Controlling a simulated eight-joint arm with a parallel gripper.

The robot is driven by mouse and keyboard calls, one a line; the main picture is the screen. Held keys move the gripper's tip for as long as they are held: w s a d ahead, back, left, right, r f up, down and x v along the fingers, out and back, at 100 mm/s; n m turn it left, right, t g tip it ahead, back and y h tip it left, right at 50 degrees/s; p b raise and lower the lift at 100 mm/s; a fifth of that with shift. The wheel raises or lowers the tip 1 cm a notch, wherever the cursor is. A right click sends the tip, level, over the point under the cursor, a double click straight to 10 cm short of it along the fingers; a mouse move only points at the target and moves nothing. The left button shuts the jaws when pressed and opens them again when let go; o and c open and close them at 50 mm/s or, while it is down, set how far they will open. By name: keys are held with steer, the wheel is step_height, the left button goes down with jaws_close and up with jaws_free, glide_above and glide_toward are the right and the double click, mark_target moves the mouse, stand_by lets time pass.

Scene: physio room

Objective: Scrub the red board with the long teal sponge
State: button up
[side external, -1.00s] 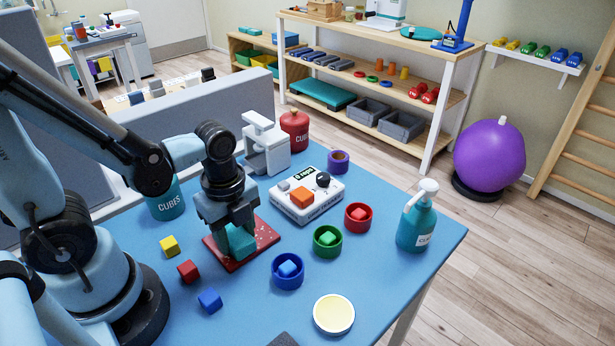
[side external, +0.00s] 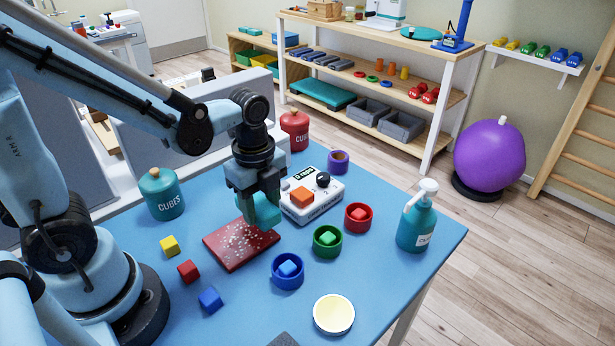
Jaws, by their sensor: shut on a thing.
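The red board (side external: 236,249) lies flat on the blue table, with pale specks scattered over its middle and upper part. My gripper (side external: 262,200) points down at the board's far right edge. It is shut on the teal sponge (side external: 265,213), which sits at or just above that edge. I cannot tell whether the sponge touches the board. The gripper's fingers hide part of the sponge.
Red (side external: 358,216), green (side external: 327,240) and blue (side external: 288,271) cups hold cubes. A teal pump bottle (side external: 416,222) stands at right. Loose cubes (side external: 188,271) and a teal jar (side external: 161,193) are at left.

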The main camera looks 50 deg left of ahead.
steer(key=shift+r, duration=2.45)
